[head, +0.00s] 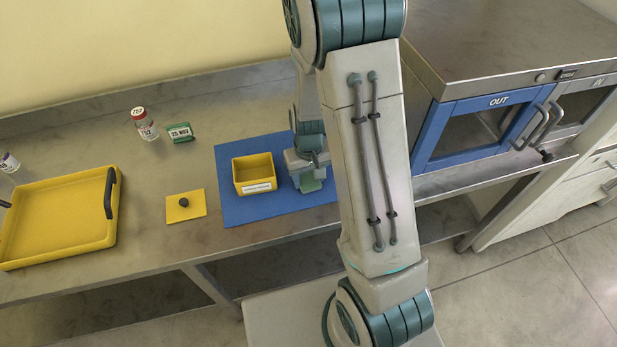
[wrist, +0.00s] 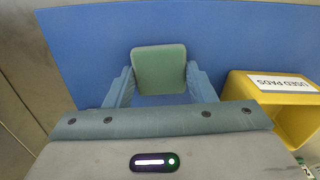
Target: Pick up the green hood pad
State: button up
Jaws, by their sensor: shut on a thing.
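The green hood pad (wrist: 158,70) shows in the wrist view between the two fingers of my gripper (wrist: 160,82), over the blue mat (wrist: 85,40). My gripper is shut on the pad. My arm hides part of the mat. Whether the pad touches the mat or is slightly above it, I cannot tell.
A yellow bin (head: 254,187) labelled USED PADS stands on the mat, left of my gripper. A yellow square with a dark knob (head: 184,202), a yellow tray (head: 60,252), a red-capped bottle (head: 145,129) and a green date block (head: 180,133) are farther left.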

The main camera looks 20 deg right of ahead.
aim_at(311, 177)
jog(key=shift+r, duration=0.6)
jog(key=r, duration=0.2)
jog(key=r+b, duration=0.1)
jog(key=shift+w+d, duration=0.35)
jog(key=w+d+r+b, duration=0.1)
jog(key=w+d+r, duration=0.5)
jog(key=d, duration=0.2)
jog(key=shift+w+d+r+b, duration=0.25)
jog(key=shift+r+b, duration=0.05)
jog(key=shift+b, duration=0.05)
